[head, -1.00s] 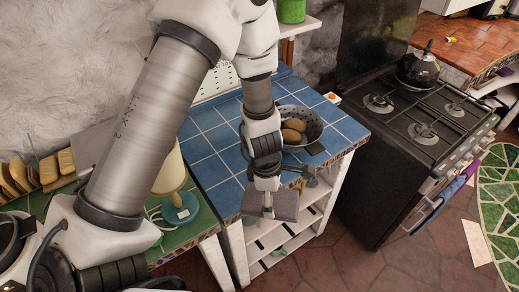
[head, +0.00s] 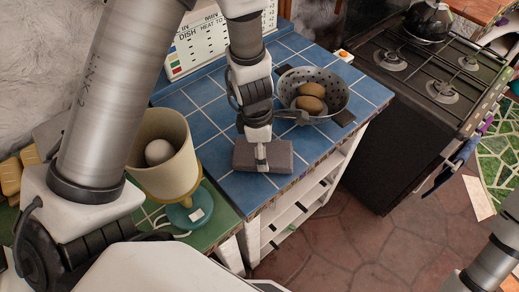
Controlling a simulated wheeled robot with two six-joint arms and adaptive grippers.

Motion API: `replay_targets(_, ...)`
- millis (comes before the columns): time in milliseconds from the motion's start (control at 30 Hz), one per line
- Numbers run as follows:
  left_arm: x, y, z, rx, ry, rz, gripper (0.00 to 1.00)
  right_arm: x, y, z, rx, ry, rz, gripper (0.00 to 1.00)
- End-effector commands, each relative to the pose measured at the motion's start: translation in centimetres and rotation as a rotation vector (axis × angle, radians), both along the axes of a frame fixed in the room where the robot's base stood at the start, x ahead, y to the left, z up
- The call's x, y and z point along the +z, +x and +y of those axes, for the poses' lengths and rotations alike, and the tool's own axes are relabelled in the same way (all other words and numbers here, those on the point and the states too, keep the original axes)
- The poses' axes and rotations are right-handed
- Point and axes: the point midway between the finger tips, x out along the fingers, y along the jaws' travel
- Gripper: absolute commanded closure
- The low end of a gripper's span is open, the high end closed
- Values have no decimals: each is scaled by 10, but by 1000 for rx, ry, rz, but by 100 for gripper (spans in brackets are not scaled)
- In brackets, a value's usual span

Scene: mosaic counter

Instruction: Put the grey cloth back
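The grey cloth (head: 278,157) looks like a flat, folded mauve-grey block. It is over the front part of the blue tiled counter (head: 210,125), close to the front edge. My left gripper (head: 261,154) points down from above and is shut on the cloth near its middle. I cannot tell whether the cloth touches the tiles. The fingertips are partly hidden against the cloth. My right gripper is out of view; only part of my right arm shows at the lower right.
A grey colander (head: 337,98) with brown potatoes (head: 309,104) stands right of the cloth. A lamp (head: 164,170) stands on the green counter to the left. The black stove (head: 400,115) is at right, with a blue-purple cloth (head: 463,158) on its front. Clear tiles lie left of the gripper.

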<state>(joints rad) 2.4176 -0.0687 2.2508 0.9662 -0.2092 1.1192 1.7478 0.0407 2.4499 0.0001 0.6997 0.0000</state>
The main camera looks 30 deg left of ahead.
Motion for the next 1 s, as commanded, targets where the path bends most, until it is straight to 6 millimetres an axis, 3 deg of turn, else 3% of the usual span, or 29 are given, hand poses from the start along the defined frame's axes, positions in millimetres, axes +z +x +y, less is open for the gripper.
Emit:
replay_targets(367,-5,0,0,1,-1,0,56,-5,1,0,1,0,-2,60)
replay_targets(400,-3,0,0,1,-1,0,0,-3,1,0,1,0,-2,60)
replay_targets(767,-1,0,0,1,-1,-1,0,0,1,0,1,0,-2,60)
replay_targets(867,11,0,0,0,-1,-2,0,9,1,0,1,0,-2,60)
replay_targets(1000,46,-1,4,-1,-2,-2,0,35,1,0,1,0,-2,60)
